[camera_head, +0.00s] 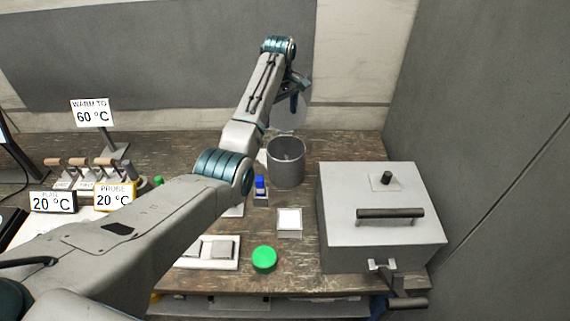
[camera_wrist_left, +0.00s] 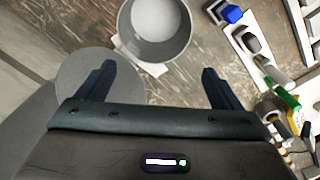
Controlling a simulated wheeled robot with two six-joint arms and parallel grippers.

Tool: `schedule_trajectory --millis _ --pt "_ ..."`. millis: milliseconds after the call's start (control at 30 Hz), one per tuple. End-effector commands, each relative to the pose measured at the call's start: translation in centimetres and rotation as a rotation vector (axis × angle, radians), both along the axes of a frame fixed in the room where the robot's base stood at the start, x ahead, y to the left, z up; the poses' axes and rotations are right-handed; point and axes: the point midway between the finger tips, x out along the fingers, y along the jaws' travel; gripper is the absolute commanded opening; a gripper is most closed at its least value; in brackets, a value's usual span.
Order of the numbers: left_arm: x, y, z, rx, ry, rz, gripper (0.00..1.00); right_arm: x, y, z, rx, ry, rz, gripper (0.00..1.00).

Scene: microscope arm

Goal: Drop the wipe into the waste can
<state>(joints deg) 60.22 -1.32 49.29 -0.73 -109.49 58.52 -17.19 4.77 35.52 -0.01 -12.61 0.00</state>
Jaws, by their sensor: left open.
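The waste can (camera_head: 286,168) is a grey open cylinder standing upright on the bench near the back wall. It also shows at the top of the left wrist view (camera_wrist_left: 183,52). A flat white piece, perhaps the wipe (camera_wrist_left: 136,58), shows beside the can's base. It is partly hidden by the can, and I cannot tell surely what it is. My left gripper (camera_head: 293,104) is above and behind the can in the head view. In the left wrist view (camera_wrist_left: 158,85) its fingers are wide apart with nothing between them. My right gripper is not in view.
A grey lidded box (camera_head: 350,235) stands right of the can. A blue-capped vial (camera_head: 260,187), a white square pad (camera_head: 289,219) and a green round cap (camera_head: 264,259) lie in front. A pale disc (camera_wrist_left: 98,75) shows behind the left finger. Signs and wooden-handled tools stand left.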

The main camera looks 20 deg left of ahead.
Motion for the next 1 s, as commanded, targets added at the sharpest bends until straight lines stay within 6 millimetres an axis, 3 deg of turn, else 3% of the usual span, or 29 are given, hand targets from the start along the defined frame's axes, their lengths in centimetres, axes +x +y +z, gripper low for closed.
schedule_trajectory --millis 600,1000 --pt "0.1 0.0 5.2 0.0 -0.002 0.0 0.87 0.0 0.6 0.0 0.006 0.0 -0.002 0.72" --pt "0.1 0.1 5.8 -0.001 -0.001 0.0 0.87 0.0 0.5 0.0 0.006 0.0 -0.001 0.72"
